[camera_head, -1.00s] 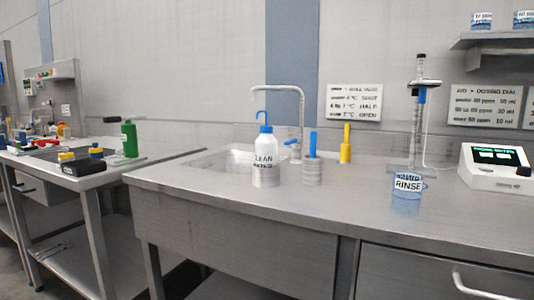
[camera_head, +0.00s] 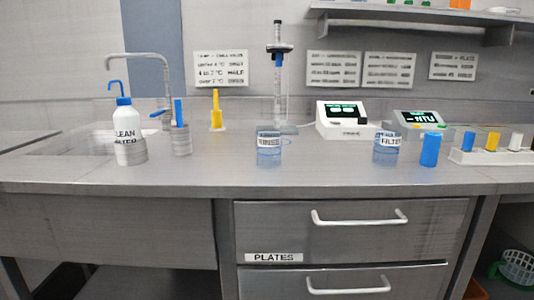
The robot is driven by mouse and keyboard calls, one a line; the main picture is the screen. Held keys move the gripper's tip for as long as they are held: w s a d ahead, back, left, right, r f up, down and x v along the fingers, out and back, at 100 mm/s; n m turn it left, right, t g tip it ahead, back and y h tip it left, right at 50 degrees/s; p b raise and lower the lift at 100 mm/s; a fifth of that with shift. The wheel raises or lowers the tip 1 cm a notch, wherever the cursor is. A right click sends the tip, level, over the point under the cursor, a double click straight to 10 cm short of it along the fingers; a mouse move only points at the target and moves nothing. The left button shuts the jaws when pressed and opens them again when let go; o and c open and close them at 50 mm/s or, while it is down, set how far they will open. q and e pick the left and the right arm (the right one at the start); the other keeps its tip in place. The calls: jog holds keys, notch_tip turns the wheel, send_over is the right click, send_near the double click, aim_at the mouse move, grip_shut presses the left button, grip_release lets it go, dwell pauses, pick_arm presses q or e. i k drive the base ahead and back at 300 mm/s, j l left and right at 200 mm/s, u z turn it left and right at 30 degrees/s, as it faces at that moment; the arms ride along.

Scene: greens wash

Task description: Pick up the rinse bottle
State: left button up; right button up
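A white bottle (camera_head: 127,135) with a blue cap and a bent blue spout stands upright at the left of the counter, in front of the sink. A clear blue beaker (camera_head: 269,157) with a label that looks like "RINSE" stands near the middle of the counter, below a burette stand. I cannot tell from the labels alone which is the rinse bottle. Neither of my grippers shows in the head view.
A grey cup with a blue handle (camera_head: 181,142) stands close to the white bottle's right. The tap (camera_head: 166,85) rises behind. A second labelled beaker (camera_head: 387,149), a blue cylinder (camera_head: 429,150) and two meters stand right. Drawer handles (camera_head: 360,218) jut out below.

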aim_at(126, 121)
jog(key=i+j+u, duration=0.1)
jog(key=j+u, duration=0.15)
jog(key=u, duration=0.15)
jog(key=i+j+u, duration=0.1)
jog(key=u, duration=0.25)
jog(key=i+j+u, duration=0.15)
jog(key=j+u, duration=0.25)
jog(key=l, duration=0.1)
